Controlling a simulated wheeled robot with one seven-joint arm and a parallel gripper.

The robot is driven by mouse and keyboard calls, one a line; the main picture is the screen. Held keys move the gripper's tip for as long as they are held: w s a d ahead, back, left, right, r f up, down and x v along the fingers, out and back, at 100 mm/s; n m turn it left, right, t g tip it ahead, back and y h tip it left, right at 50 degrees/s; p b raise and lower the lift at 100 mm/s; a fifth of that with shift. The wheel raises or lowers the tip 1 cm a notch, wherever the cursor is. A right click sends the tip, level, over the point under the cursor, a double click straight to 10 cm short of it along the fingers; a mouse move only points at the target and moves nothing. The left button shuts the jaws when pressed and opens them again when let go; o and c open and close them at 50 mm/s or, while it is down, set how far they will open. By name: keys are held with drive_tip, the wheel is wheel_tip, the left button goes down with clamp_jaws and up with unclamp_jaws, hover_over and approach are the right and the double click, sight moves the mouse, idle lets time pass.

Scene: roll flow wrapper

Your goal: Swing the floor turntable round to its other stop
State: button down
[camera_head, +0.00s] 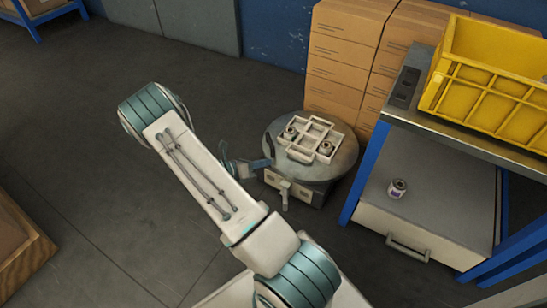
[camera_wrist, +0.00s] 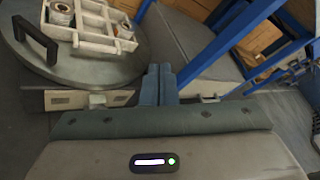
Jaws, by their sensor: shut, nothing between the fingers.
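The turntable is a round grey disc (camera_head: 341,166) on a low base near the floor; it also shows at the upper left of the wrist view (camera_wrist: 85,72). A black handle (camera_wrist: 35,42) stands on the disc there. A white divided tray (camera_head: 316,134) holding round cans sits on the disc. My gripper (camera_head: 268,162) is beside the disc's left edge in the head view. Its blue-grey fingers (camera_wrist: 158,84) are shut and empty, apart from the handle and right of it in the wrist view. Whether they touch the disc or base, I cannot tell.
Stacked cardboard boxes (camera_head: 340,65) stand close behind the disc. A blue-legged workbench (camera_head: 460,140) with a yellow crate (camera_head: 490,75) is at the right. A can (camera_head: 397,188) sits on the drawer unit (camera_head: 445,215) below. The floor at left is mostly clear.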

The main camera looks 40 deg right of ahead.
wheel_tip(320, 180, down, 16)
drive_tip(key=w+d+f+n+t+p, duration=0.1)
drive_tip(key=w+d+n+t, duration=0.2)
drive_tip(key=n+t, duration=1.05)
drive_tip(key=w+d+n+g+b, duration=0.1)
drive_tip(key=w+d, duration=0.1)
drive_tip(key=d, duration=0.1)
drive_tip(key=w+d+n+g+b, duration=0.1)
drive_tip(key=w+d+b, duration=0.1)
drive_tip(key=d, duration=0.1)
drive_tip(key=w+d+n+g+b, duration=0.1)
drive_tip(key=w+d+b, duration=0.1)
drive_tip(key=d, duration=0.1)
drive_tip(key=shift+w+d+r+n+h, duration=0.1)
drive_tip(key=shift+w+n+h, duration=0.15)
drive_tip(key=shift+n+h, duration=0.15)
drive_tip(key=shift+w+d+r, duration=0.15)
drive_tip(key=shift+w, duration=0.4)
